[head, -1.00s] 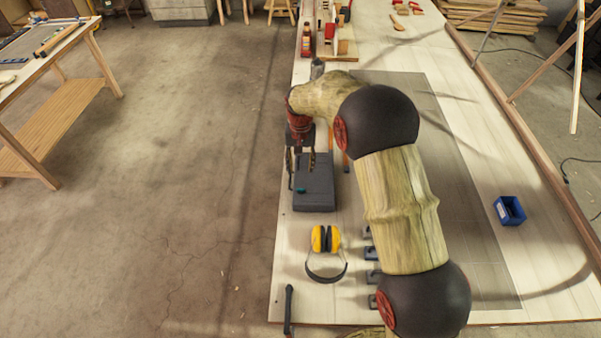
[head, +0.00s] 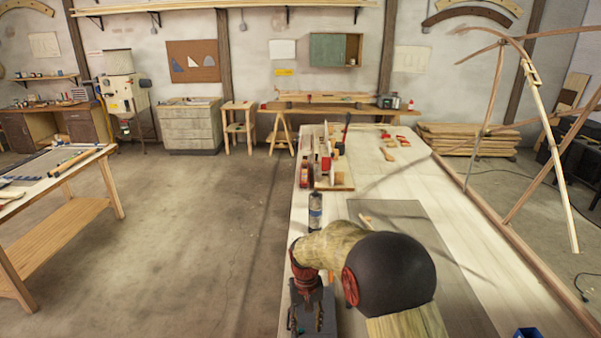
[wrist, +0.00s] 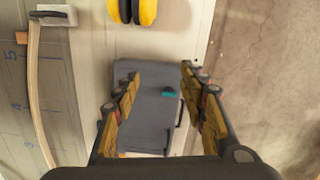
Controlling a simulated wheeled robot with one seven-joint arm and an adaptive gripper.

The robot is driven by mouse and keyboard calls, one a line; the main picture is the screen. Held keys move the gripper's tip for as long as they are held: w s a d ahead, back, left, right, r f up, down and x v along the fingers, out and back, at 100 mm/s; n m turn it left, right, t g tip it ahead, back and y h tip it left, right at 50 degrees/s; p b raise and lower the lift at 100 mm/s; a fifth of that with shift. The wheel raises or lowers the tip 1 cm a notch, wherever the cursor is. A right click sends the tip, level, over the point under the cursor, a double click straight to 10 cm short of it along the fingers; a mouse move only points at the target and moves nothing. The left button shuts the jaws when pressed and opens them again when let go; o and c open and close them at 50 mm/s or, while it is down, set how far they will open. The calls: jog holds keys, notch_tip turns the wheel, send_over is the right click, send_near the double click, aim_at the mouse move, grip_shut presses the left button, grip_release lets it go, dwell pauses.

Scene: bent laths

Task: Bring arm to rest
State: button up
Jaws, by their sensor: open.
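My gripper (wrist: 160,95) shows in the wrist view with its two fingers spread apart and nothing between them. It hangs above a dark grey case (wrist: 148,120) with a teal spot on it, lying on the pale bench. In the head view my gripper (head: 306,318) is at the lower edge, over the same case (head: 328,310), and its fingertips are hard to make out. My arm reaches over the bench from the lower right.
Yellow ear defenders (wrist: 133,10) lie beside the case. A bent lath (wrist: 40,90) is on the gridded mat. A grey canister (head: 315,212) stands on the bench beyond my arm. A blue bin (head: 527,333) is at the lower right. Open floor (head: 190,250) lies left of the bench.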

jog(key=s+d+r+t+b, duration=0.2)
jog(key=s+d+r+b, duration=0.2)
jog(key=s, duration=0.6)
jog(key=s+d+r+t+b, duration=0.2)
jog(key=s+d+r+b, duration=0.2)
jog(key=s+d, duration=0.3)
jog(key=s+d+r+m+t+b, duration=0.1)
jog(key=s+d+r+b, duration=0.3)
jog(key=s, duration=1)
notch_tip(320, 180, up, 2)
jog(key=shift+s+d+r+t+b, duration=0.15)
jog(key=shift+d+t+b, duration=0.25)
jog(key=shift+d+t, duration=0.6)
jog(key=shift+d, duration=0.1)
